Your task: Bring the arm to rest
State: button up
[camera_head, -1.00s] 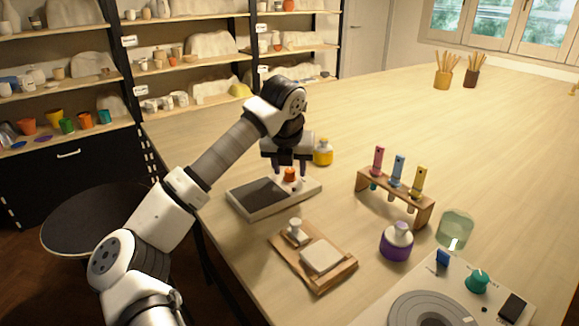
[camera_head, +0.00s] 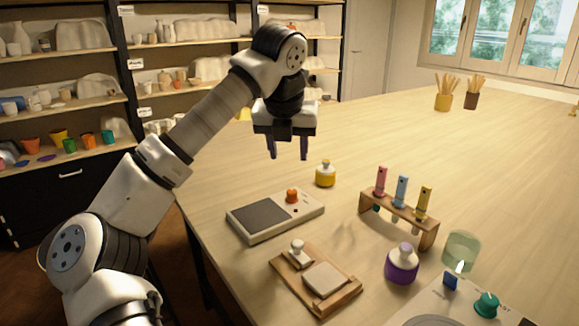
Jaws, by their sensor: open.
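My gripper (camera_head: 287,150) hangs above the table, fingers pointing down and apart, with nothing between them. It is above and behind a flat device (camera_head: 275,214) with a dark plate and an orange knob (camera_head: 292,196). The gripper touches nothing. My arm reaches up from the lower left and bends down at the wrist.
A yellow bottle (camera_head: 325,173) stands right of the device. A wooden rack (camera_head: 399,217) holds three coloured tubes. A wooden board (camera_head: 315,282), a purple bottle (camera_head: 402,264) and a green glass (camera_head: 461,251) stand nearer.

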jog(key=shift+s+r, duration=0.2)
jog(key=shift+r, duration=0.25)
